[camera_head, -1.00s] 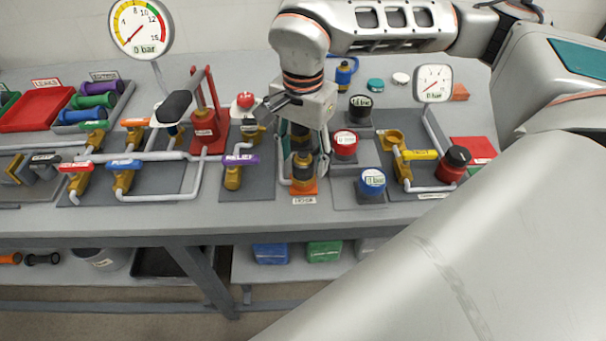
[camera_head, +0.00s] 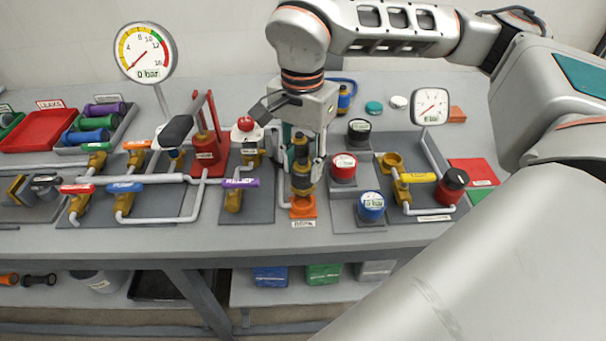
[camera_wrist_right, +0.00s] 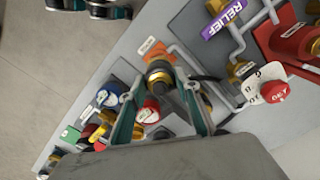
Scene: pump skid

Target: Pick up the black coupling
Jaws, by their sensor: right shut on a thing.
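The black coupling (camera_head: 301,168), a dark cylinder with brass bands, stands upright in my right gripper (camera_head: 302,184), whose fingers lie on either side of it. Its lower end is just above the small orange seat (camera_head: 303,208), whose inside partly shows; I cannot tell whether they touch. In the right wrist view the coupling (camera_wrist_right: 159,74) shows end-on at the far ends of the fingers (camera_wrist_right: 160,100). My left gripper is not recognizable in either view.
A relief valve with a purple handle (camera_head: 240,183) is close on the left. A red stand (camera_head: 207,147) rises behind left. The bench's front strip is clear.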

